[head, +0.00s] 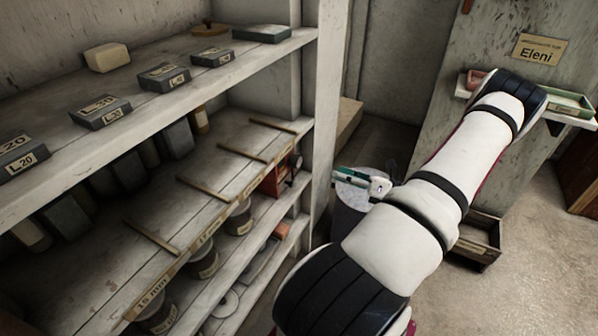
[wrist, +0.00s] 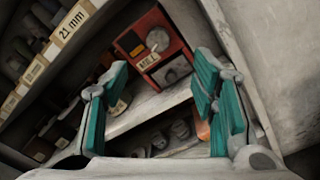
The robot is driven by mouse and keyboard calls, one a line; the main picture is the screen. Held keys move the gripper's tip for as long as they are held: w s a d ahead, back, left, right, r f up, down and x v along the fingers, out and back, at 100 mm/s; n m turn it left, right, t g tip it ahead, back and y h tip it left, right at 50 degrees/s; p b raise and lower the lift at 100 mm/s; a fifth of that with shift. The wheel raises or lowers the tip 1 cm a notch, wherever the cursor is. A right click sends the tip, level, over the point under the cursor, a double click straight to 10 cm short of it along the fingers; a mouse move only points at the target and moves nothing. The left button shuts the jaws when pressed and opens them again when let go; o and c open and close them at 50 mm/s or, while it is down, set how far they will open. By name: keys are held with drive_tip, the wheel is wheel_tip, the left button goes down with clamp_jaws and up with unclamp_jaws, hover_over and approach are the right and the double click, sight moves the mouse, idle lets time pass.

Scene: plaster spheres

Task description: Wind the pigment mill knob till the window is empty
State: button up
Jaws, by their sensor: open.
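The pigment mill is a red box (wrist: 183,52) with a tag reading "MILL", on a shelf ahead of my gripper in the wrist view. A round grey part, apparently its knob (wrist: 157,38), is on the upper front. A dark panel (wrist: 128,43) beside it may be the window; its contents are too small to tell. A grey recess shows below the tag. In the head view the red mill (head: 275,180) is partly seen at the shelf's right end. My gripper (wrist: 163,65) is open and empty, its teal fingers apart and short of the mill; it also shows in the head view (head: 361,181).
A shelf post (head: 322,110) stands between the mill and the open floor in the head view. Labelled grey blocks (head: 100,110) sit on the top shelf, with dark tins (head: 238,218) below. A grey bin (head: 350,212) stands below my gripper. A pale wall is close at right in the wrist view.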

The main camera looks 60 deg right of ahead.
sight(300, 163)
drive_tip(key=w+n+b, duration=0.1)
drive_tip(key=w+n, duration=0.1)
drive_tip(key=w, duration=0.2)
drive_tip(key=w+a+n+b, duration=0.1)
drive_tip(key=w+n+b, duration=0.1)
drive_tip(key=w, duration=0.3)
drive_tip(key=w+a+n+b, duration=0.1)
drive_tip(key=w+n+b, duration=0.1)
drive_tip(key=w, duration=0.2)
drive_tip(key=shift+w, duration=0.15)
drive_tip(key=c, duration=1.2)
